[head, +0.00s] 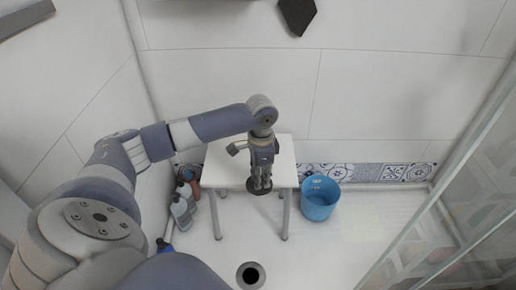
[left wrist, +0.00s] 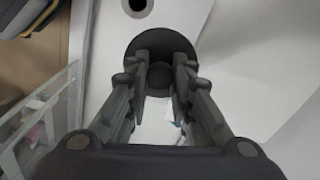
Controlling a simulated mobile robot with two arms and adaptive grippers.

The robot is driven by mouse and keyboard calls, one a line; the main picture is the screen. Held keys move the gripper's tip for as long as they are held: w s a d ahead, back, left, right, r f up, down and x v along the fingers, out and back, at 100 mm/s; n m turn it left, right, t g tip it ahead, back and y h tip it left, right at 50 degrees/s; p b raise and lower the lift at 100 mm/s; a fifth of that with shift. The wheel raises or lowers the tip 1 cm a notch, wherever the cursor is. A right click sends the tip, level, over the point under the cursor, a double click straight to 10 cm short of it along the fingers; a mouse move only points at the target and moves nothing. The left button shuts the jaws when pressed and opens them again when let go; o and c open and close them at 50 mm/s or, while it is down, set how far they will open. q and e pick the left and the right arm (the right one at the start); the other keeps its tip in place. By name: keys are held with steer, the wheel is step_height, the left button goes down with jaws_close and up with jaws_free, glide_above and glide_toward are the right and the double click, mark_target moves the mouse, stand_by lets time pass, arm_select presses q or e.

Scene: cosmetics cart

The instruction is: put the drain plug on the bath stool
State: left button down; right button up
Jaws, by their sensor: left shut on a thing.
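The drain plug (head: 259,187) is a dark round disc at the fingertips of my left gripper (head: 261,181). In the left wrist view the plug (left wrist: 160,42) shows a wide black disc, with a dark knob between the two fingers (left wrist: 161,75). My left gripper is shut on it. The bath stool (head: 224,166) is white with thin grey legs. The gripper and plug appear over the front middle edge of its seat. I cannot tell whether the plug touches the seat. My right gripper is not in view.
A blue bucket (head: 319,200) stands right of the stool. A round floor drain (head: 250,275) lies in front. A glass panel (head: 450,190) closes the right side. The floor between bucket and glass is clear.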

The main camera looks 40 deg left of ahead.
arm_select(q)
steer(key=w+a+b, duration=0.1)
steer(key=w+a, duration=0.3)
steer(key=w, duration=0.1)
steer(key=w+a+f+b, duration=0.1)
steer(key=w+a, duration=0.1)
steer(key=a, duration=0.1)
steer(key=shift+w+f+b, duration=0.1)
steer(key=shift+w+b, duration=0.2)
steer(key=shift+w+a, duration=0.45)
steer(key=shift+w, duration=0.1)
steer(key=shift+w+a, duration=0.25)
step_height(320, 180, down, 4)
steer(key=shift+a+r+b, duration=0.15)
steer(key=shift+r+b, duration=0.1)
steer(key=shift+b, duration=0.75)
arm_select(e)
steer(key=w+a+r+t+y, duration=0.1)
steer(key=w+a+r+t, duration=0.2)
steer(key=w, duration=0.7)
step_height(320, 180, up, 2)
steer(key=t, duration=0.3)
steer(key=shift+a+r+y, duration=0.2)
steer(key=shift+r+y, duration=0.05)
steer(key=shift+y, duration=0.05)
arm_select(q)
steer(key=shift+f, duration=0.1)
